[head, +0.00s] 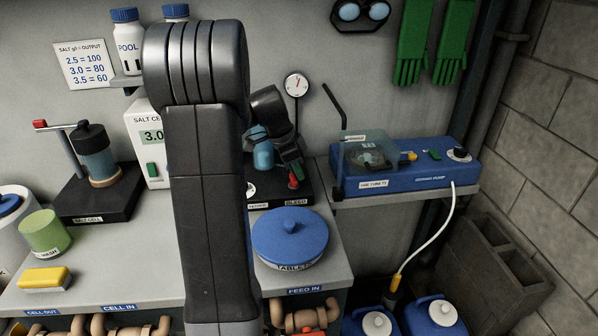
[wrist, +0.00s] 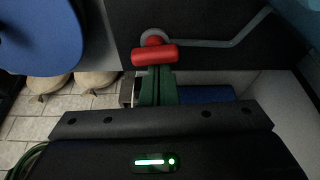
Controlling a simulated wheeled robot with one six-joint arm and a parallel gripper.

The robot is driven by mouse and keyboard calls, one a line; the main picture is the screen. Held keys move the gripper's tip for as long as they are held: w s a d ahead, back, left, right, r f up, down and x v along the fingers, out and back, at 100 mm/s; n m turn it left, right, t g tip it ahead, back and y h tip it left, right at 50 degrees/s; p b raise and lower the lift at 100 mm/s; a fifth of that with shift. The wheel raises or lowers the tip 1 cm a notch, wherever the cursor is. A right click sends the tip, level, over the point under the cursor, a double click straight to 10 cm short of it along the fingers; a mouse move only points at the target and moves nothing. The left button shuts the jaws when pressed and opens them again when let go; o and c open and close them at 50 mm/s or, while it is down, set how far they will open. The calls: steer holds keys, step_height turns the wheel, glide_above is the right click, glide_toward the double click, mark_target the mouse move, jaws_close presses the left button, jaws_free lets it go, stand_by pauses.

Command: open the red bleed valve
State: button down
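The red bleed valve handle (head: 294,181) stands on the black base marked BLEED (head: 296,202), behind the blue-lidded tub. In the wrist view the handle is a red bar (wrist: 154,54) lying crosswise, with a round red end behind it. My gripper (head: 291,166) reaches down to it from above. In the wrist view its green fingers (wrist: 158,72) are close together, with the red bar just beyond their tips and no part of it visibly between them. Whether the tips touch the bar I cannot tell.
A blue-lidded tub (head: 290,238) stands close in front of the valve; its lid (wrist: 38,38) fills the wrist view's upper left. A blue dosing pump (head: 420,178) sits on a shelf to the right. My arm hides part of the bench's middle.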

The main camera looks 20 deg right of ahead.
steer(key=v, duration=1.3)
steer(key=shift+r, duration=0.25)
steer(key=shift+a+f, duration=0.1)
glide_above(291, 177)
step_height(291, 177, down, 8)
steer(key=shift+r, duration=0.2)
steer(key=shift+w+d+r+n+p, duration=0.2)
steer(key=shift+d+r+n+p, duration=0.1)
steer(key=shift+p, duration=0.45)
steer(key=n+p, duration=0.1)
steer(key=d+n+t+p, duration=0.1)
steer(key=p, duration=0.1)
steer(key=n+p, duration=0.1)
steer(key=p, duration=0.1)
steer(key=shift+w+d+f+n, duration=0.35)
steer(key=shift+w+n, duration=0.05)
steer(key=n+p, duration=0.1)
steer(key=d+n+t+p, duration=0.1)
steer(key=p, duration=0.1)
steer(key=shift+w+d+f+n+y+p, duration=0.1)
steer(key=shift+n+y+p, duration=0.2)
steer(key=d+n+t+p, duration=0.1)
steer(key=n+p, duration=0.1)
steer(key=p, duration=0.1)
steer(key=shift+n, duration=0.3)
steer(key=shift+p+v, duration=0.95)
steer(key=shift+v, duration=1.5)
steer(key=shift+f, duration=0.15)
